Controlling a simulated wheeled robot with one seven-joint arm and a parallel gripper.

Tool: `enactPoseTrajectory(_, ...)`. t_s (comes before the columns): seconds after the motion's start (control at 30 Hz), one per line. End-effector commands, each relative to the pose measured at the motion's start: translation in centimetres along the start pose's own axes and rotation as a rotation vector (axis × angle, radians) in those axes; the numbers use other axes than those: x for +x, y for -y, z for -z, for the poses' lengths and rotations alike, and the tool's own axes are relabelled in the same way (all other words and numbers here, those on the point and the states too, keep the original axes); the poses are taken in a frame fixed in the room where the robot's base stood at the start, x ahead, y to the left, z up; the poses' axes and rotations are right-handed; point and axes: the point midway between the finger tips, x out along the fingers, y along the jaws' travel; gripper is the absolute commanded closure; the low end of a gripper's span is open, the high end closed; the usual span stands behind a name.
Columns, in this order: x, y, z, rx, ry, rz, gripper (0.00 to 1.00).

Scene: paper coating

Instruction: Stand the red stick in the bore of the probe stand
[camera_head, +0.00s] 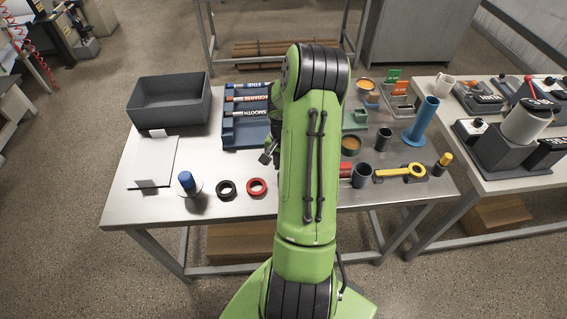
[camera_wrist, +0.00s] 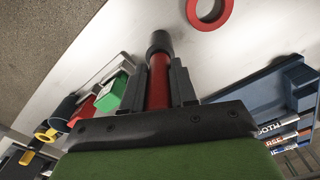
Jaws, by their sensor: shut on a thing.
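The red stick (camera_wrist: 159,82) with a dark end piece (camera_wrist: 159,42) is between the two dark fingers of my gripper (camera_wrist: 160,88) in the wrist view. My gripper is shut on it. In the head view my green arm hides the stick and most of the gripper; only a dark part (camera_head: 268,156) shows at the arm's left. A blue upright tube on a round foot (camera_head: 424,118) stands at the table's back right. I cannot tell for sure whether it is the probe stand; its bore does not show clearly.
A blue rack (camera_head: 232,132) with marked pens stands behind the arm, beside a grey bin (camera_head: 170,99). A red ring (camera_head: 257,187), a black ring (camera_head: 227,189) and a blue-topped piece (camera_head: 187,182) lie in front. Several cups and a yellow tool (camera_head: 398,172) crowd the right.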

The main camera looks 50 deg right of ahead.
Motion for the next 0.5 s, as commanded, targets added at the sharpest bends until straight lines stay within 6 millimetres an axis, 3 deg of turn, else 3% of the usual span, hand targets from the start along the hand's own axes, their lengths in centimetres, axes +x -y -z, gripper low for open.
enactPoseTrajectory(0.13,0.35,0.01,0.00,0.000,0.000,0.000,1.00)
enactPoseTrajectory(0.17,0.31,0.01,0.00,0.000,0.000,0.000,0.70)
enactPoseTrajectory(0.33,0.26,0.01,0.00,0.000,0.000,0.000,0.44)
enactPoseTrajectory(0.5,0.26,0.01,0.00,0.000,0.000,0.000,0.43)
